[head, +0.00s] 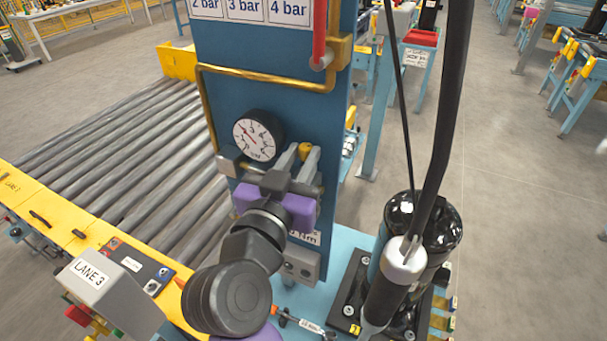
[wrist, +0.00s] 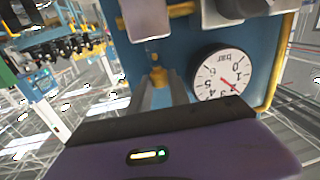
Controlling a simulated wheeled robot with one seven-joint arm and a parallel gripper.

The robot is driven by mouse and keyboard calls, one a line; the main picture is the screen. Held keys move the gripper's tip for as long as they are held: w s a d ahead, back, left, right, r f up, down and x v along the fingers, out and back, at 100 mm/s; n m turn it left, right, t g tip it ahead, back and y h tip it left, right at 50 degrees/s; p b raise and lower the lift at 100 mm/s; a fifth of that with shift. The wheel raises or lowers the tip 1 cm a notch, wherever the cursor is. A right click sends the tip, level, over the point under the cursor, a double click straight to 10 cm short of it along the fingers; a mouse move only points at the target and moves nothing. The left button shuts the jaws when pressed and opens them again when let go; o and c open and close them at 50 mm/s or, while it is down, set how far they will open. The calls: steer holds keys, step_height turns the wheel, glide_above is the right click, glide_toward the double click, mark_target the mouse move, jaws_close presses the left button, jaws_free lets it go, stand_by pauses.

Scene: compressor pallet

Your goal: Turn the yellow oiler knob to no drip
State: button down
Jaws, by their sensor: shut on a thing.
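The yellow oiler knob (head: 305,150) is on the blue panel, right of the pressure gauge. My gripper (head: 301,158) is at the panel with its two grey fingers on either side of the knob, shut on it. In the wrist view the knob (wrist: 158,77) shows between the fingertips (wrist: 163,82), just below a clear part of the oiler. The fingers hide part of the knob, and I cannot read any drip marking or the knob's setting.
A round white gauge (head: 258,136) sits close left of my gripper. A brass pipe (head: 270,77) runs above it. A roller conveyor (head: 150,150) lies left, and a black cylinder (head: 425,222) with a hose stands right. Signs top the panel.

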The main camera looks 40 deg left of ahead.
steer(key=shift+a+f+m+t+h+b, duration=0.1)
steer(key=shift+a+m+t+h+b, duration=0.1)
steer(key=shift+m+h+b, duration=0.55)
steer(key=shift+a+m+t+h+b, duration=0.1)
steer(key=shift+m+t+h+b, duration=0.2)
steer(key=shift+h+b, duration=0.7)
steer(key=shift+m+h, duration=0.35)
steer(key=shift+h, duration=0.1)
steer(key=c, duration=1.2)
jaws_free()
steer(key=shift+r, duration=0.2)
